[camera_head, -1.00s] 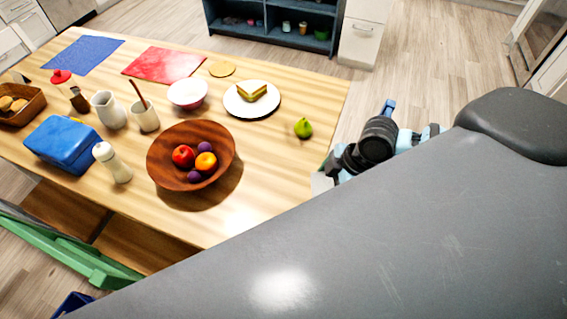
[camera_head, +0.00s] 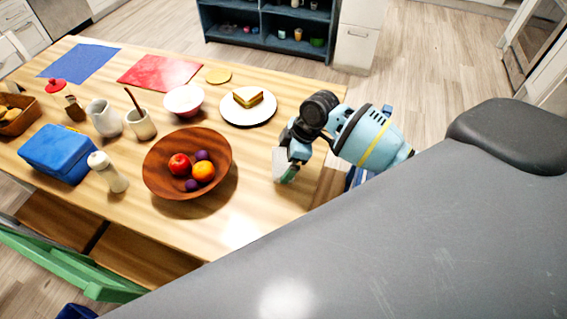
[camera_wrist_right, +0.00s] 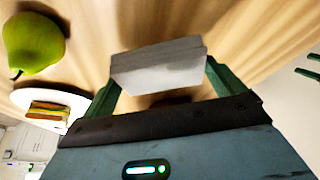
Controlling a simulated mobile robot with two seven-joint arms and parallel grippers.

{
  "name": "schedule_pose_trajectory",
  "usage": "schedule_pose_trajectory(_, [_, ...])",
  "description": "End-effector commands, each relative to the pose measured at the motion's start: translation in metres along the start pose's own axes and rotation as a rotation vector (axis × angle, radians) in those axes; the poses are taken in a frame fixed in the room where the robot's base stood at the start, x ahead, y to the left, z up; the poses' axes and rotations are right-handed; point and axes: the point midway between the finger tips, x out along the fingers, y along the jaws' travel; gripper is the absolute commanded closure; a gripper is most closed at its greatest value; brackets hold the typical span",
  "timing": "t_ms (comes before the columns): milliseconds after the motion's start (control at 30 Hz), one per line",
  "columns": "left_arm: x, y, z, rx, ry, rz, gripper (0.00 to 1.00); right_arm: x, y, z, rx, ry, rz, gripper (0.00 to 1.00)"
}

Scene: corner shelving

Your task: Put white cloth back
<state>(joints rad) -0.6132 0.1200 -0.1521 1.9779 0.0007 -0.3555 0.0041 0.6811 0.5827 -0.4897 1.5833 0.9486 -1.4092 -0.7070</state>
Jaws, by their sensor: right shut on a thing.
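The white cloth (camera_wrist_right: 158,68) is a folded, flat block between the green fingers of my right gripper (camera_wrist_right: 162,82) in the right wrist view. In the head view the right gripper (camera_head: 287,172) is over the right part of the wooden table, with the cloth (camera_head: 278,164) showing as a pale patch at its tip. The gripper is shut on the cloth. I cannot tell whether the cloth touches the table. My left gripper is not in view.
A wooden bowl of fruit (camera_head: 155,170) stands left of the gripper. A plate with a sandwich (camera_head: 232,117) is behind it. A green pear (camera_wrist_right: 33,42) is close by in the wrist view. Blue shelving (camera_head: 225,30) stands beyond the table.

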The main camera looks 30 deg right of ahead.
Motion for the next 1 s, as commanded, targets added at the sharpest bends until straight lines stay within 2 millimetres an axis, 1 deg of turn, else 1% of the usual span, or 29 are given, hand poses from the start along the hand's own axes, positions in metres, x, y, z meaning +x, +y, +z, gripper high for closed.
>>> schedule_pose_trajectory(67, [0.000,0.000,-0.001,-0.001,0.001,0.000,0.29,0.000,0.001,-0.001,0.000,0.001,0.001,0.24])
schedule_pose_trajectory(167, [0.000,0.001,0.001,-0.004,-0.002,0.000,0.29,0.003,0.009,-0.006,0.001,0.001,0.001,0.24])
schedule_pose_trajectory(200, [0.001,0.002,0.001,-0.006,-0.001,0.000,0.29,0.011,0.006,-0.001,0.002,-0.002,-0.003,0.24])
schedule_pose_trajectory(300, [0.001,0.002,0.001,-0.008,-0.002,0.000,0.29,0.025,0.006,0.004,0.003,0.000,-0.002,0.24])
schedule_pose_trajectory(400, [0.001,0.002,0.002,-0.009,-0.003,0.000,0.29,0.033,0.006,0.008,0.001,0.000,-0.001,0.24])
schedule_pose_trajectory(633, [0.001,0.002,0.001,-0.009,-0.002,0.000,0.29,0.034,0.007,0.009,0.000,0.001,0.002,0.24])
schedule_pose_trajectory(667, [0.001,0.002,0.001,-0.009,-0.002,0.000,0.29,0.035,0.007,0.009,0.000,0.000,0.002,0.04])
schedule_pose_trajectory(700, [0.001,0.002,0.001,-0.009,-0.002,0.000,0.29,0.035,0.007,0.009,0.000,0.000,0.002,0.00])
schedule_pose_trajectory(900, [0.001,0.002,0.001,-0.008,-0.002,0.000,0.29,0.034,0.007,0.009,0.000,0.000,0.001,0.00])
schedule_pose_trajectory(1000, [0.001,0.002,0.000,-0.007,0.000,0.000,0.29,0.030,0.007,0.009,0.000,0.001,0.002,0.00])
